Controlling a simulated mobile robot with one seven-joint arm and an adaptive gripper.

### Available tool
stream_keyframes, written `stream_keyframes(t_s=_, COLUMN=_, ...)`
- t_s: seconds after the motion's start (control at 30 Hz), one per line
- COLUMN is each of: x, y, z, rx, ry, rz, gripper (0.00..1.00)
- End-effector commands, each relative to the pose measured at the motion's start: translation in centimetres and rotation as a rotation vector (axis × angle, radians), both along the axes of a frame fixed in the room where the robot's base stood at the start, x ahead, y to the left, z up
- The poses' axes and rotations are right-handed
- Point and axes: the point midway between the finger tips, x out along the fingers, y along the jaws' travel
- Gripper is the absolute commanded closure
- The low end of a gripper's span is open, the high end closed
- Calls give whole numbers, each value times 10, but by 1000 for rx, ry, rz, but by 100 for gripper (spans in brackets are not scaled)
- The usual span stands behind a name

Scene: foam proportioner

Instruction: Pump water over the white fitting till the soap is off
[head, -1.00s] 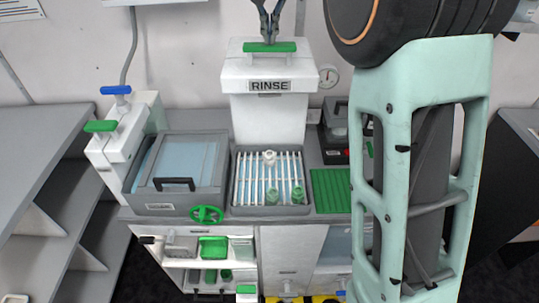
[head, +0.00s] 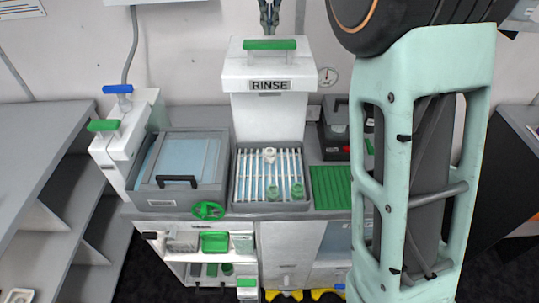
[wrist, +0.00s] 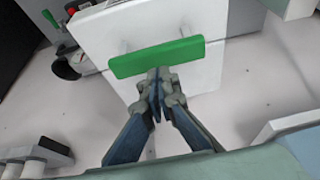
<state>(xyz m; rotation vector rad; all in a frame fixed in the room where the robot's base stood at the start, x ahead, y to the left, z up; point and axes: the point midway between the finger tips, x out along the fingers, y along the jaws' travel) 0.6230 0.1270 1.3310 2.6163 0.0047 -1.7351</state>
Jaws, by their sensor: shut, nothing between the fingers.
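The white fitting (head: 269,155) sits on the slatted rack of the rinse basin (head: 240,205), near its back. Whether soap is on it is too small to tell. The white RINSE pump (head: 268,120) stands behind the basin with a green bar handle (head: 269,44) on top. My gripper (head: 269,30) is shut and empty, just above and behind the green handle in the head view. In the wrist view the shut fingertips (wrist: 158,76) are close to the middle of the green handle (wrist: 157,57); I cannot tell whether they touch it.
Left are a lidded basin (head: 180,205), a green valve wheel (head: 208,210) and a white unit with blue (head: 117,89) and green (head: 103,125) handles. A green ribbed mat (head: 331,187) lies right of the rack.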

Motion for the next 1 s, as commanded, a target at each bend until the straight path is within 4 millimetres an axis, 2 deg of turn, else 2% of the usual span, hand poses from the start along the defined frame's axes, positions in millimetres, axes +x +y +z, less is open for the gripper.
stream_keyframes(t_s=0.2, x=0, y=0, z=26, rx=0, ry=-1, rz=0, gripper=100)
stream_keyframes(t_s=0.53, x=1, y=0, z=52, rx=0, ry=-1, rz=0, gripper=100)
stream_keyframes(t_s=1.0, x=0, y=0, z=58, rx=0, ry=0, rz=0, gripper=100)
